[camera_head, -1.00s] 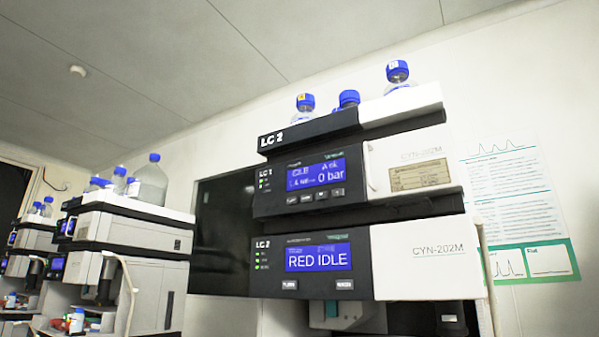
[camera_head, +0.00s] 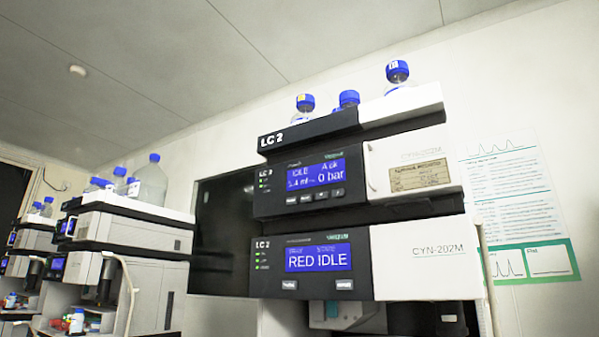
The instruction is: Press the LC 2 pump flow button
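The LC 2 stack stands in the middle, with "LC 2" on its black top module (camera_head: 310,130). The lower module (camera_head: 420,262) has a blue display (camera_head: 318,257) reading "RED IDLE" and two buttons, one at left (camera_head: 289,285) and one at right (camera_head: 344,284). Neither gripper is in view.
Bottles with blue caps (camera_head: 397,72) stand on top of the stack. Another instrument stack (camera_head: 130,228) with bottles stands to the left. A poster (camera_head: 515,200) hangs on the wall at right. A dark panel (camera_head: 222,235) sits left of the LC 2 modules.

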